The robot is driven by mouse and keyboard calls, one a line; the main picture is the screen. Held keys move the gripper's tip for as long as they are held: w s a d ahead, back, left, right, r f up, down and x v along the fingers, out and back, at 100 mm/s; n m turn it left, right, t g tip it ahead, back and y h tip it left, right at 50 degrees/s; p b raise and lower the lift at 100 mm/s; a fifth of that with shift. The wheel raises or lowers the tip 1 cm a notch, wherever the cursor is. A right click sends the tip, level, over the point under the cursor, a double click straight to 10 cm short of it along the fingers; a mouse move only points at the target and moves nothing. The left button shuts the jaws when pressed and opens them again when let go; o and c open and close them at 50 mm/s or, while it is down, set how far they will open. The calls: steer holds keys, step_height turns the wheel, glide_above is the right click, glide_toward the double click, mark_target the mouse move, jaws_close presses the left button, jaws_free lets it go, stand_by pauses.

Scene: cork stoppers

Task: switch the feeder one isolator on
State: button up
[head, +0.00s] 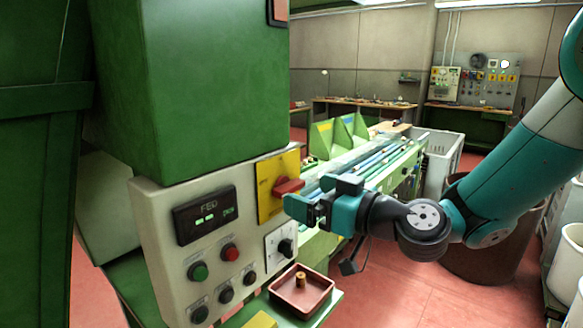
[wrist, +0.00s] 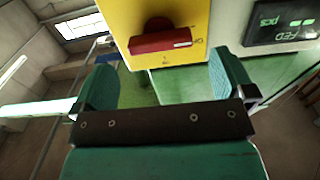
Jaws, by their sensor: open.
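The isolator is a yellow plate (head: 265,196) with a red handle (head: 289,187) on the upper right of the pale control panel. In the wrist view the red handle (wrist: 160,41) lies about level across the yellow plate (wrist: 195,14). My gripper (head: 297,207) is just right of and below the handle in the head view. In the wrist view my gripper (wrist: 161,66) is open and empty, its fingers spread either side of the handle, which sits ahead of them. I see no contact. The lettering on the plate is too small to read.
The panel (head: 160,205) also carries a display (head: 205,214), a green button (head: 198,271), a red button (head: 230,252) and a black rotary knob (head: 286,247). A red-brown tray (head: 302,291) holding a cork stands below. A green housing (head: 200,90) rises above the panel.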

mark_target(294, 188)
steer(key=p+x, duration=0.2)
steer(key=x, duration=0.2)
steer(key=shift+w+a+r, duration=0.1)
steer(key=shift+a+r, duration=0.05)
steer(key=shift+r, duration=0.05)
steer(key=shift+w+a+f, duration=0.2)
steer(key=shift+w+a, duration=0.1)
steer(key=shift+a, duration=0.05)
steer(key=c, duration=0.9)
